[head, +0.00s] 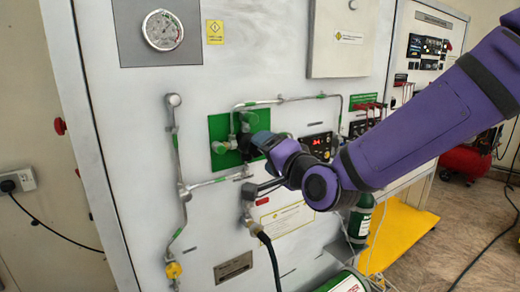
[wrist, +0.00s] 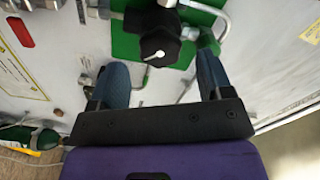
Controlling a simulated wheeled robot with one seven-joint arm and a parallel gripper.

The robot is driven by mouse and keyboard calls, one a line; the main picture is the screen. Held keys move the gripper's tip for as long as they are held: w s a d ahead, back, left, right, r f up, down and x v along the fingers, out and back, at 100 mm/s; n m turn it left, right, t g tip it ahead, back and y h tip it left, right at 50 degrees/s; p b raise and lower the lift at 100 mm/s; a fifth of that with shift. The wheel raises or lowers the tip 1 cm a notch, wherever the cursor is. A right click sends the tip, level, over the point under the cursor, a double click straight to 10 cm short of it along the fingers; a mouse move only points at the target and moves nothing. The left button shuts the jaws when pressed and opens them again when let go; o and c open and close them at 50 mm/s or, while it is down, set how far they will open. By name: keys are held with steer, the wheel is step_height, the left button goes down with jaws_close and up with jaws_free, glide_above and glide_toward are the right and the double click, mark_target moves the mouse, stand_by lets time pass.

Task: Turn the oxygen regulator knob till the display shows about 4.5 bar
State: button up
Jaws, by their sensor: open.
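The black regulator knob (wrist: 158,38) shows in the wrist view, with a white mark on its face, in front of a green plate (wrist: 128,46). My gripper (wrist: 162,61) is open, its two blue-grey fingers spread to the left and right of the knob's near side. I cannot tell whether either finger touches it. In the head view my gripper (head: 262,141) is at the green plate (head: 218,128) and largely hides the knob. The display (head: 318,142) shows red digits right of my gripper, too small to read surely.
A round dial gauge (head: 162,30) is at the panel's upper left. Metal pipes (head: 176,140) run around the green plate. A black hose (head: 270,255) hangs below. A green cylinder (head: 360,218) and a yellow platform (head: 408,232) are at lower right.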

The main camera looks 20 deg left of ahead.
steer(key=v, duration=0.6)
steer(key=shift+s+d, duration=0.25)
steer(key=shift+d, duration=0.05)
steer(key=s+d+n+g+h, duration=0.1)
steer(key=d+n+g+h, duration=0.15)
steer(key=d+h, duration=1.5)
steer(key=s+d+g+y, duration=0.2)
steer(key=s+d, duration=0.6)
steer(key=d, duration=0.3)
steer(key=s+d+r+g+y, duration=0.1)
steer(key=s+d+g+y, duration=0.1)
steer(key=s+d, duration=0.7)
steer(key=shift+d+r+n, duration=0.25)
steer(key=shift+d+n, duration=0.1)
steer(key=shift+d, duration=0.85)
